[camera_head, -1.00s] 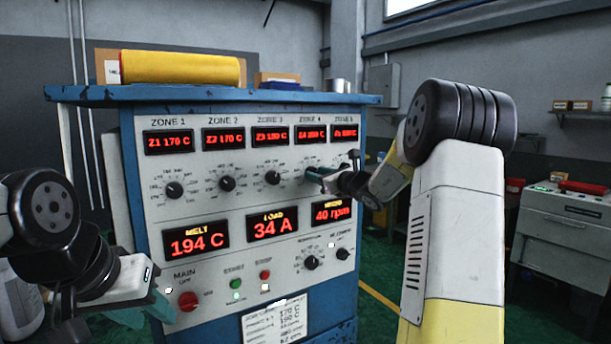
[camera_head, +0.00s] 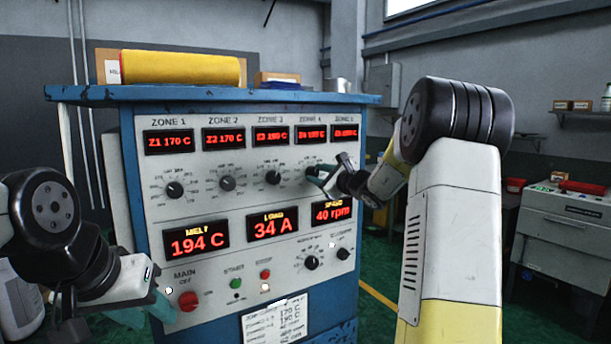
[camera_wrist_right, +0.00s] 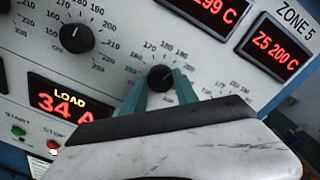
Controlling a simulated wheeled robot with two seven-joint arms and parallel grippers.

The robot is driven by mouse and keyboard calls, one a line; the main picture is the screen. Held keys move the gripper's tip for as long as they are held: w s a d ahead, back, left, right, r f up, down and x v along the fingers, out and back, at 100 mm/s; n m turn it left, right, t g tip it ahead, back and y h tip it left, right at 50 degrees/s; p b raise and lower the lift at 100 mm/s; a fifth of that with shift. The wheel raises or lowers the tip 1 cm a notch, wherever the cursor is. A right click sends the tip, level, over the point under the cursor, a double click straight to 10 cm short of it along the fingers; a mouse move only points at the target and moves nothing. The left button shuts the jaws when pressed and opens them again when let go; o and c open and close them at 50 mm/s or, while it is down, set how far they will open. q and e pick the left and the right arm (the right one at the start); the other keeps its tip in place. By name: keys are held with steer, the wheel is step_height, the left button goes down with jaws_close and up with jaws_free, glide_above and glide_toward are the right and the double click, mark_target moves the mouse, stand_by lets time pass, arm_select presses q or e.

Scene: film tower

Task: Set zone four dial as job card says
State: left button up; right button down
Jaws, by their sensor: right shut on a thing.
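The zone four dial is a black knob (camera_wrist_right: 160,77) on the white panel, ringed by printed numbers. My right gripper (camera_wrist_right: 161,84) has its teal fingers shut on this knob in the right wrist view. In the head view the right gripper (camera_head: 318,176) hides most of the dial. The zone four display (camera_head: 311,134) is lit red; its wrist-view reading (camera_wrist_right: 213,10) is cut off and ends in 99 C. The job card (camera_head: 275,321) is low on the cabinet front, its print too small to read surely. My left gripper (camera_head: 146,312) is open and empty, low beside the red main switch (camera_head: 188,301).
Dials for zone one (camera_head: 174,190), zone two (camera_head: 227,183) and zone three (camera_head: 273,177) sit left of my right gripper. Melt (camera_head: 195,240), load (camera_head: 272,224) and speed (camera_head: 332,212) displays are below. A yellow roll (camera_head: 180,68) lies on the cabinet top.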

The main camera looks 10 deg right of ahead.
stand_by(0.4)
steer(key=c, duration=0.9)
jaws_free()
steer(key=shift+c, duration=0.2)
steer(key=v, duration=0.8)
steer(key=shift+a, duration=0.1)
